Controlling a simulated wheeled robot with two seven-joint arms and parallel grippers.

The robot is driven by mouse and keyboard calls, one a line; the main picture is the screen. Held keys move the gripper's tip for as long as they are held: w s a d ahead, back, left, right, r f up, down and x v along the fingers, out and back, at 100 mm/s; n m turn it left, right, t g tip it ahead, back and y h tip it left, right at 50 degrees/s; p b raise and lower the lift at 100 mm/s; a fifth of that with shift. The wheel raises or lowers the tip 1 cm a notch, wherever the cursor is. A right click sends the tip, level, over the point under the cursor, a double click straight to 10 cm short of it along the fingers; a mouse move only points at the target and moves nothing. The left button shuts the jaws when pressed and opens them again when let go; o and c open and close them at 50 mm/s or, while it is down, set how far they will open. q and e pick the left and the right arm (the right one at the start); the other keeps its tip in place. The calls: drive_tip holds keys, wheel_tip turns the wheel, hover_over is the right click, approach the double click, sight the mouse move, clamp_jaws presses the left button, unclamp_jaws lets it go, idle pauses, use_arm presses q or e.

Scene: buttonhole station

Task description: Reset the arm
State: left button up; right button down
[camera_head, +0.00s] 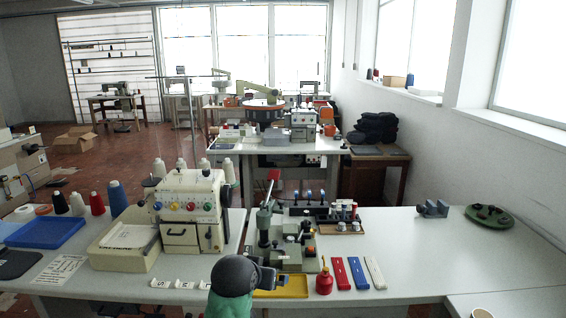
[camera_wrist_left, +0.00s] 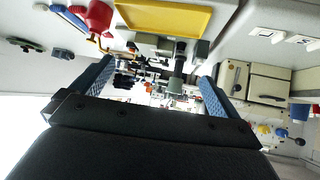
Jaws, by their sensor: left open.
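My left arm comes in at the bottom middle of the head view. The yellow tray (camera_wrist_left: 165,16) shows upside down beyond the fingers. A green-grey buttonhole machine (camera_head: 285,243) with an upright red-tipped lever (camera_head: 269,190) stands just behind the tray. My right gripper is not in view.
A red oil can (camera_head: 324,282) and red, blue and white strips (camera_head: 357,272) lie right of the tray. A cream machine (camera_head: 186,213) with coloured knobs stands left. The right side of the table is mostly clear.

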use_arm(q)
drive_tip(key=s+a+f+g, duration=0.2)
drive_tip(key=s+f, duration=0.7)
drive_tip(key=s, duration=0.4)
drive_tip(key=s+a+f+g, duration=0.3)
drive_tip(key=s+f, duration=0.7)
drive_tip(key=s, duration=0.2)
drive_tip(key=s+a+f+g+y, duration=0.1)
drive_tip(key=s+a+f+g, duration=0.1)
drive_tip(key=s+f, duration=0.7)
drive_tip(key=s+a, duration=0.1)
drive_tip(key=s, duration=0.3)
drive_tip(key=shift+s+a+f, duration=0.25)
drive_tip(key=shift+s+f, duration=0.05)
drive_tip(key=shift+s, duration=0.05)
